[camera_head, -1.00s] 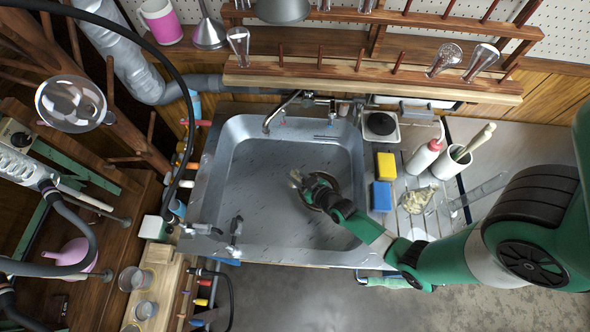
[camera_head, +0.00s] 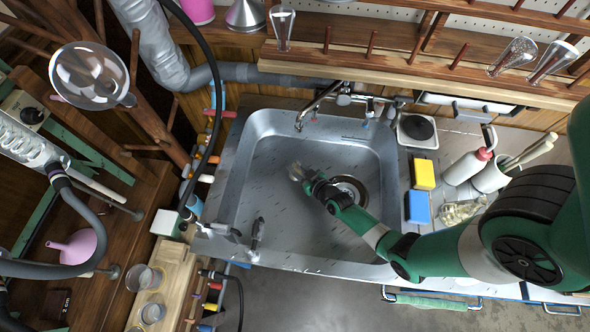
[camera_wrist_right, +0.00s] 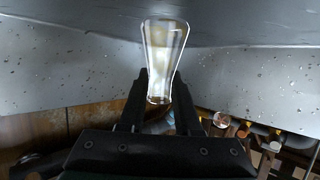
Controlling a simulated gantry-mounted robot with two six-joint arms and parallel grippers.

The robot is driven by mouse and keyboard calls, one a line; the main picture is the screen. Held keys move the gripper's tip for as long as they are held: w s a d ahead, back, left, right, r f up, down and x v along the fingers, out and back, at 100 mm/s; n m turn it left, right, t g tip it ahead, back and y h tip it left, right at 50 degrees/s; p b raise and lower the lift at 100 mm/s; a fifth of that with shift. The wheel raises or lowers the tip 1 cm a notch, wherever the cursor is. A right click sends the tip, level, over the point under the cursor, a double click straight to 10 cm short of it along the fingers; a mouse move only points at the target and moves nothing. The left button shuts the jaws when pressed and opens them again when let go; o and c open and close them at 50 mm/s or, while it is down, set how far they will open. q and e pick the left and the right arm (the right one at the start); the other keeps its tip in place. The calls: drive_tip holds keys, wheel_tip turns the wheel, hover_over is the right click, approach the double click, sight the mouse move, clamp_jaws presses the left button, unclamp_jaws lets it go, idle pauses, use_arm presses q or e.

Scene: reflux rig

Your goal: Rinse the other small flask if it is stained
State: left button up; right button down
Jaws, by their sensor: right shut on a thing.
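My right gripper (camera_head: 306,177) is inside the sink (camera_head: 258,131), left of the drain (camera_head: 350,189) and below the tap (camera_head: 318,101). In the right wrist view the gripper (camera_wrist_right: 159,88) is shut on a small clear glass flask (camera_wrist_right: 164,50), held between its two fingers. A pale yellowish patch shows in the glass; I cannot tell whether it is a stain or a reflection. My left gripper is out of view.
A yellow sponge (camera_head: 423,174) and a blue sponge (camera_head: 417,207) lie right of the sink, near a wash bottle (camera_head: 465,168). A round flask (camera_head: 88,74), a pink funnel (camera_head: 77,247) and beakers (camera_head: 151,313) are at left. The sink's left part is free.

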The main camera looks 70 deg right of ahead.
drive_tip(key=shift+f, duration=0.45)
drive_tip(key=shift+s+a+f, duration=0.1)
drive_tip(key=shift+s, duration=0.4)
drive_tip(key=shift+w+f, duration=0.15)
drive_tip(key=shift+w, duration=0.05)
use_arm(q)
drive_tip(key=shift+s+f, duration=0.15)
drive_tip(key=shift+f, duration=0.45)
use_arm(e)
drive_tip(key=c, duration=0.5)
unclamp_jaws()
drive_tip(key=shift+s, duration=0.1)
